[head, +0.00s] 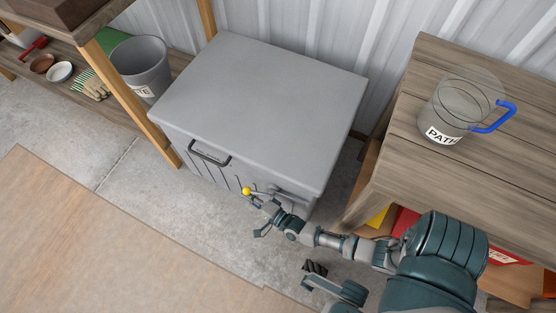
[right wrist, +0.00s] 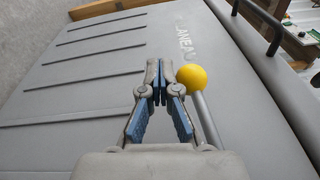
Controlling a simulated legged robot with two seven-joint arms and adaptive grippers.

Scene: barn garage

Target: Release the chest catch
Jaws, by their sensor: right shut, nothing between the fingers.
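The grey chest (head: 260,100) stands against the corrugated wall with its lid down. A black handle (head: 210,158) is on its front. The catch is a grey rod (right wrist: 208,120) with a yellow ball knob (head: 246,190), near the front's right end. The knob also shows in the right wrist view (right wrist: 193,77), just right of my fingertips. My right gripper (head: 257,207) is beside the knob. In the right wrist view its fingertips (right wrist: 158,78) are together and empty, in front of the chest's front face. Whether they touch the knob is unclear.
A wooden bench (head: 490,155) on the right holds a clear jug (head: 455,110) with a blue handle. A shelf on the left holds a grey bucket (head: 141,66), gloves (head: 92,86) and bowls. Open floor and a brown board (head: 90,240) lie in front of the chest.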

